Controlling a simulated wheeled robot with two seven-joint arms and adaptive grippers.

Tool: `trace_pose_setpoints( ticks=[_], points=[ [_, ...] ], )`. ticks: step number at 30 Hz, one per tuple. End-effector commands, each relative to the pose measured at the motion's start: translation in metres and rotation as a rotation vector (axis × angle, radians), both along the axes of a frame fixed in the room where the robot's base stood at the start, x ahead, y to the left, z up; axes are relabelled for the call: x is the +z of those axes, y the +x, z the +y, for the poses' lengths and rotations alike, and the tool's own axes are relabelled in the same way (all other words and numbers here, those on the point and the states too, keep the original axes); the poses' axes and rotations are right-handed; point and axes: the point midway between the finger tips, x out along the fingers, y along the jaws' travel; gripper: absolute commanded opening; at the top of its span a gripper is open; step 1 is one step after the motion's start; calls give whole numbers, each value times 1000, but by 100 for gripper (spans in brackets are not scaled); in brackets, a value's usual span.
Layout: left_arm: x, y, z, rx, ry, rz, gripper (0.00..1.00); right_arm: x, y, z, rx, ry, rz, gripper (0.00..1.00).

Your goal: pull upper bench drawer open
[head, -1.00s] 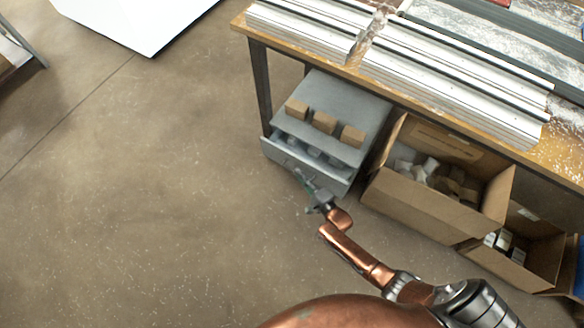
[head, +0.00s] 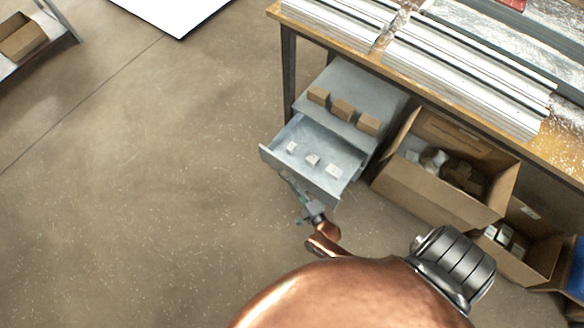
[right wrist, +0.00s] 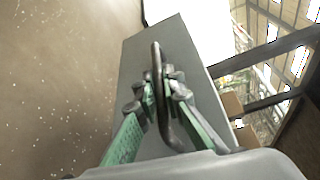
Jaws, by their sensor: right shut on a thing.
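The upper bench drawer (head: 318,160) is a grey metal drawer in the cabinet (head: 362,88) under the bench. It stands well open in the head view, with a few small white items on its floor. My right gripper (head: 288,180) is at the drawer's front face. In the right wrist view my right gripper (right wrist: 161,85) is shut on the dark curved drawer handle (right wrist: 157,60), with a finger on each side. The grey drawer front (right wrist: 190,60) fills the area behind it. My left gripper is not in either view.
Several small brown blocks (head: 343,109) sit on the cabinet top. An open cardboard box (head: 425,195) stands close to the right of the drawer, and another box (head: 520,262) beyond it. The bench (head: 375,68) overhangs behind. The floor (head: 150,200) to the left is clear.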

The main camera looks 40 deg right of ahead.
Motion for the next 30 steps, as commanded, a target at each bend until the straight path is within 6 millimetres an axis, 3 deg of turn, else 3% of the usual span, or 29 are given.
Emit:
trace_pose_setpoints(
  ticks=[8, 9, 17, 26, 30],
  points=[
    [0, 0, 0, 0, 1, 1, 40, 0, 1, 1, 2, 1, -1, 0],
    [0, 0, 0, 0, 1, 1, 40, 0, 1, 1, 2, 0, 0, 9],
    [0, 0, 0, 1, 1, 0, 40, 0, 1, 1, 2, 0, 0, 26],
    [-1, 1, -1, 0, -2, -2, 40, 0, -2, 1, 1, -1, 1, 26],
    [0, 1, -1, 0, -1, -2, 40, 0, -17, 2, 1, -1, 3, 26]
  ],
)
